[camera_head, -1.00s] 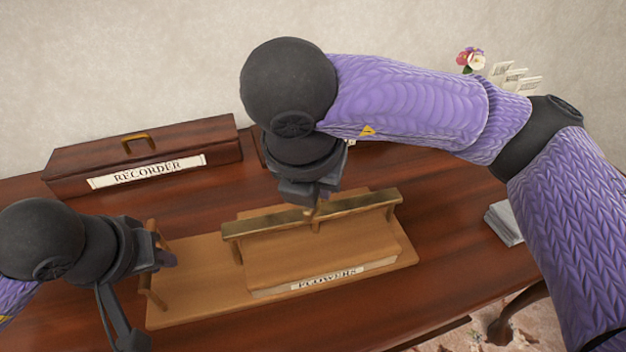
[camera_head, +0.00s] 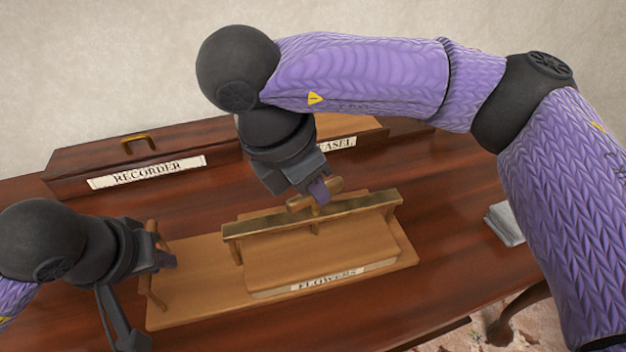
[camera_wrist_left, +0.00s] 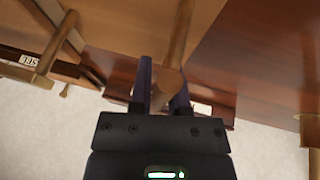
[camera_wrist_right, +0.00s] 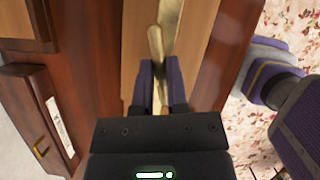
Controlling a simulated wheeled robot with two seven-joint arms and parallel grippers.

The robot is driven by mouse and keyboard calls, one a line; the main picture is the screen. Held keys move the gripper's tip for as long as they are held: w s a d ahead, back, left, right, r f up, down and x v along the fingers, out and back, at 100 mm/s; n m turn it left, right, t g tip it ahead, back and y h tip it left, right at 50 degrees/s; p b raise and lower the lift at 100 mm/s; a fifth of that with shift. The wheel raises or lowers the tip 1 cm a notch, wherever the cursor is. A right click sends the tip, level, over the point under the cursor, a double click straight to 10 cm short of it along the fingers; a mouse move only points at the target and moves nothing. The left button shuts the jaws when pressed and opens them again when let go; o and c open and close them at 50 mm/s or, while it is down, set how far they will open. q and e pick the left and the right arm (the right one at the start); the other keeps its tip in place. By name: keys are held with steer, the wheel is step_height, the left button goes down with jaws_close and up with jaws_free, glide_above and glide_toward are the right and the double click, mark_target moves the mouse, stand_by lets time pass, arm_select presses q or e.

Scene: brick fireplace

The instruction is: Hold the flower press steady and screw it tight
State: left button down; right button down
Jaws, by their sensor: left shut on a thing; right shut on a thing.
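The wooden flower press has a wide base board (camera_head: 205,262), a smaller upper board with a FLOWERS label (camera_head: 328,279), and a brass-coloured crossbar (camera_head: 262,226) over it. A T-shaped screw handle (camera_head: 330,187) stands above the crossbar's middle. My right gripper (camera_head: 319,190) is shut on this handle from behind; its fingers also close around the bar in the right wrist view (camera_wrist_right: 160,85). My left gripper (camera_head: 160,262) is shut on the upright wooden handle (camera_head: 153,285) at the base's left end. The left wrist view shows that handle between the fingers (camera_wrist_left: 164,88).
A dark RECORDER box (camera_head: 145,155) stands behind the press at left, and a box labelled EASEL (camera_head: 345,143) stands behind my right gripper. A stack of pale paper (camera_head: 504,222) lies at the table's right. Bare tabletop (camera_head: 450,220) lies right of the press.

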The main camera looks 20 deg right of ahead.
stand_by(0.4)
steer(key=c, duration=0.6)
jaws_free()
steer(key=shift+c, duration=0.2)
steer(key=w+v, duration=0.1)
steer(key=v, duration=1.1)
steer(key=shift+s+a, duration=0.15)
steer(key=shift+s, duration=0.25)
steer(key=shift+f, duration=0.1)
